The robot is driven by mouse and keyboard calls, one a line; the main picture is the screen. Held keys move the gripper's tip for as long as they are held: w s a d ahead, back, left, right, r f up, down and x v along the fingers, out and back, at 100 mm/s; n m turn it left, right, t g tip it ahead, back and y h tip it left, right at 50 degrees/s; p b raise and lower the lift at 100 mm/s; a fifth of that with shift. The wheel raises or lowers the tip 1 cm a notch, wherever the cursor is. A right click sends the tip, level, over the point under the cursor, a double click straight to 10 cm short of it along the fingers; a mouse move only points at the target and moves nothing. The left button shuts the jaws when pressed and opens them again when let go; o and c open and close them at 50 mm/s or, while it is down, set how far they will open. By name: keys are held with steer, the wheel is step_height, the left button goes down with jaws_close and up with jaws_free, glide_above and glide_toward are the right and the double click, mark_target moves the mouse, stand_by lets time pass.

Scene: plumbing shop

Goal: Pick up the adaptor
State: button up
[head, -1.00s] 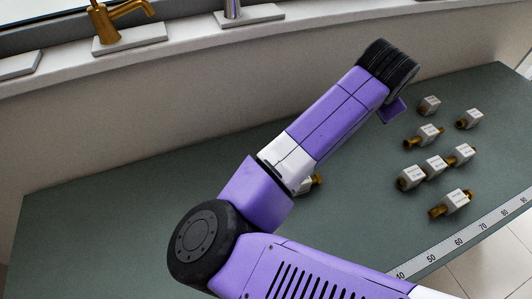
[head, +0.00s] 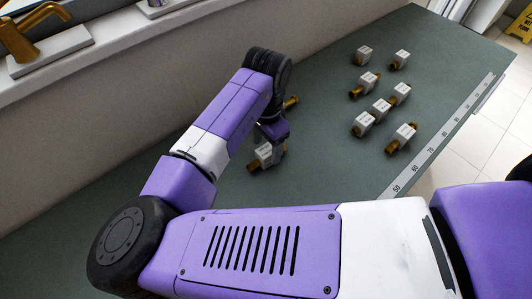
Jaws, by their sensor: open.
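Several small brass fittings with white label blocks are on the green bench; the labels are too small to read, so I cannot tell which is the adaptor. One fitting (head: 263,154) sits right by my gripper (head: 271,146). My gripper points down at this fitting and is open; its fingers are mostly hidden, and I cannot tell whether they touch it. Another brass piece (head: 291,102) shows behind my wrist, partly hidden. To the right stand more fittings, among them one at the back (head: 364,54) and one near the ruler (head: 402,136).
The green bench (head: 330,170) has a ruler strip (head: 430,150) along its front right edge. A ledge at the back left holds a brass tap (head: 32,32). Bare bench lies between my gripper and the right-hand fittings.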

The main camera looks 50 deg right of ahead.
steer(key=shift+f, duration=1.2)
jaws_close()
